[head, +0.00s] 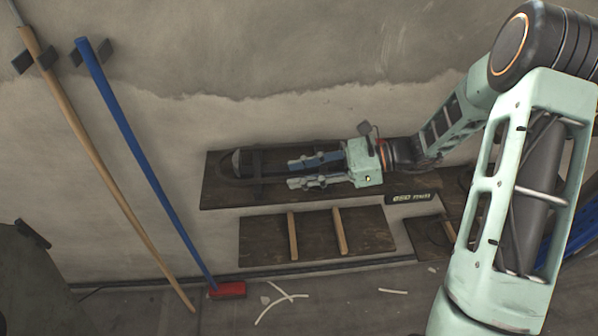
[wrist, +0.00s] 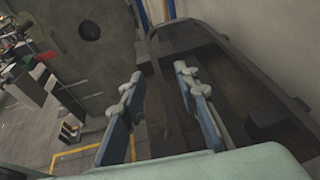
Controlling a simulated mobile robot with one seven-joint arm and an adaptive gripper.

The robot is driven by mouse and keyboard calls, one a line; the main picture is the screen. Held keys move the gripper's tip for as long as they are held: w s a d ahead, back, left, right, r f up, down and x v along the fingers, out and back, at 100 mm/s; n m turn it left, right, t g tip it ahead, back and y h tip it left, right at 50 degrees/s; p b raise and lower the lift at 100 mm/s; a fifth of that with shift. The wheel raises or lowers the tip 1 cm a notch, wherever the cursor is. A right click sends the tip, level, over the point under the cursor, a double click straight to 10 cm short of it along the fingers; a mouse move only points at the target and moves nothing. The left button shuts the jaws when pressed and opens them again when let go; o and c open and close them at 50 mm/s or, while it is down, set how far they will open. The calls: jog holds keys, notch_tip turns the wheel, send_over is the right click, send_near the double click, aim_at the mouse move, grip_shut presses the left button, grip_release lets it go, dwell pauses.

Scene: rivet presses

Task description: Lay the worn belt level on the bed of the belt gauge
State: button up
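A dark belt loop (head: 222,172) lies along the upper dark wooden shelf (head: 210,198) by the wall, its rounded end to the left. In the wrist view the belt (wrist: 152,48) stretches ahead, and one dark strand runs between my fingers. My gripper (head: 291,174) points left over the shelf, its blue fingers spread; they also show apart in the wrist view (wrist: 158,80). I see no finger pressed on the belt. The belt's right part is hidden by my gripper in the head view. I cannot make out the belt gauge.
A black labelled box (head: 410,198) sits at the shelf's right. A lower dark board (head: 315,235) carries two wooden bars. A wooden pole (head: 105,165) and a blue-handled broom (head: 145,160) lean at the left. White scraps (head: 280,297) lie on the floor.

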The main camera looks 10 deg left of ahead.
jog(key=v, duration=1.1)
jog(key=shift+d+r, duration=0.1)
jog(key=shift+d, duration=0.2)
